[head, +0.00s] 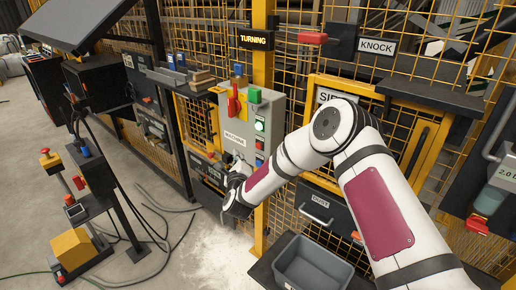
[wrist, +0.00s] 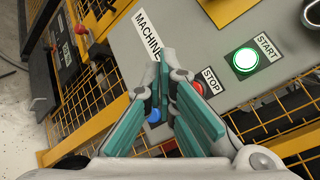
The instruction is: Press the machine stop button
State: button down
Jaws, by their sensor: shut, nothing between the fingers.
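The grey control box labelled MACHINE (head: 238,125) is mounted at the fence post in the head view. In the wrist view its face (wrist: 190,30) fills the upper middle. The red stop button (wrist: 197,87), beside the STOP label (wrist: 211,81), is partly covered by my right finger. It shows in the head view as a red button (head: 260,145) below the lit green one. My gripper (wrist: 167,62) is shut and empty, with its fingertips in front of the box, left of the stop button. I cannot tell whether the fingertips touch the face. In the head view my gripper (head: 237,178) is low by the box.
The lit green START button (wrist: 245,60) is right of the stop button. A blue button (wrist: 154,116) shows between my fingers. A red lever (head: 234,101) stands out from the box top. A grey bin (head: 311,265) is below my arm; yellow mesh fencing surrounds the box.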

jog(key=w+d+b, duration=0.2)
jog(key=w+d, duration=0.2)
jog(key=w, duration=0.1)
jog(key=shift+w+d, duration=0.1)
jog(key=shift+w, duration=0.05)
dwell(1.5)
jog(key=shift+w+d, duration=0.15)
jog(key=shift+w, duration=0.1)
jog(key=shift+w+d+b, duration=0.3)
jog(key=shift+w+b, duration=0.05)
jog(key=shift+b, duration=0.1)
dwell(0.7)
dwell(0.4)
jog(key=shift+s+a+p, duration=0.35)
jog(key=shift+s+a, duration=0.15)
jog(key=shift+s, duration=0.2)
jog(key=s+a+p, duration=0.1)
jog(key=s, duration=0.1)
jog(key=s+a+p, duration=0.1)
jog(key=s+a, duration=0.1)
dwell(0.4)
